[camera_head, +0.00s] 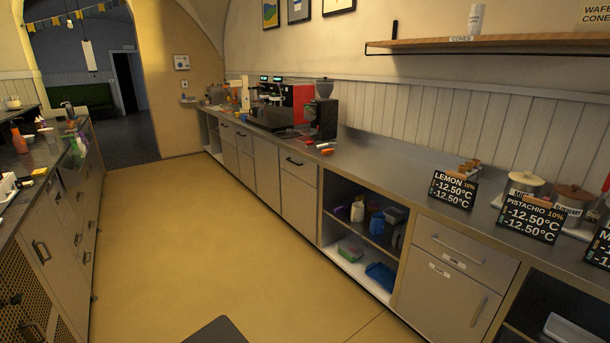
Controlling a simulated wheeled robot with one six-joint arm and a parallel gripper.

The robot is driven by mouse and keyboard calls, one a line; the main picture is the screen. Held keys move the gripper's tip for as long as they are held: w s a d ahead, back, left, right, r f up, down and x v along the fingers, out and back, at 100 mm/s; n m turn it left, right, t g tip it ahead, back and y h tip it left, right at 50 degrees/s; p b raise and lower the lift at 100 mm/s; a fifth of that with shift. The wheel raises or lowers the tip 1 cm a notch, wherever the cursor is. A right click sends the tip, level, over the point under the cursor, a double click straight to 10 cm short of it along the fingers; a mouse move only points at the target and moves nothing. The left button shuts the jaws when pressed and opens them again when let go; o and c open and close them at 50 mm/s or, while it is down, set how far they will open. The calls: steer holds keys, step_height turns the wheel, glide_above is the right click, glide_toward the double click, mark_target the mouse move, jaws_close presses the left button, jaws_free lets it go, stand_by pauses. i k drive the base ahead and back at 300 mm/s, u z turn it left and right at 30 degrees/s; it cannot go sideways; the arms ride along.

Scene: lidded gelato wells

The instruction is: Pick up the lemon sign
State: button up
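The lemon sign (453,189) is a black panel with white text reading "LEMON", "10%" and "-12.50°C" twice. It stands at the right of the view, tilted, near the front edge of the long steel counter. A similar black pistachio sign (533,218) stands to its right and nearer. Another black sign (598,247) is cut off by the right edge. What supports the lemon sign from behind is hidden. My gripper is not in view.
The steel counter (400,168) runs along the right wall. Lidded jars (524,183) stand behind the signs. A coffee grinder (325,112) stands farther back. Open shelves and drawers (456,262) lie below. The yellow floor (210,230) between the two counters is clear.

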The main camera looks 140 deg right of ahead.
mark_target(454, 188)
steer(key=z, duration=5.55)
steer(key=i, duration=1.2)
steer(key=u, duration=0.95)
steer(key=i, duration=1.1)
steer(key=z, duration=0.45)
steer(key=i, duration=1)
steer(key=z, duration=0.55)
